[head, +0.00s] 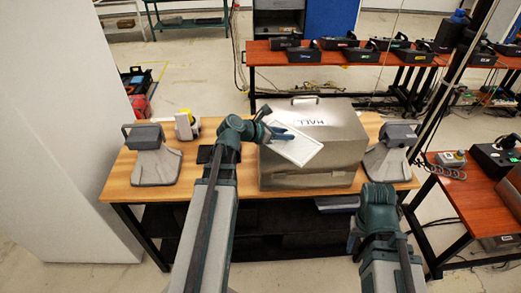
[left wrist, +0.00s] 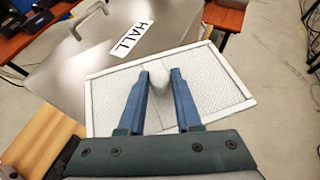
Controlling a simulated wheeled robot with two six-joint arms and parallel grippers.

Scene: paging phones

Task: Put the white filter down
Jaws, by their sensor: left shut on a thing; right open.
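The white filter (head: 298,148) is a thin, framed rectangular panel with a mesh face. My left gripper (head: 273,131) is shut on it and holds it tilted in front of the metal case marked HALL (head: 345,150). In the left wrist view the blue fingers (left wrist: 162,75) close on a pale rounded part in the middle of the filter (left wrist: 112,98), and the HALL case (left wrist: 95,42) lies beyond. I cannot tell whether the filter touches the case. My right gripper (head: 354,236) is open, low in front of the table, mostly hidden by its own arm.
The case stands on a wooden table (head: 205,188). Grey stands sit at the table's left (head: 155,160) and right (head: 388,158). A yellow-and-white device (head: 186,125) and a dark flat item (head: 205,154) lie left of the case. The table's front left is clear.

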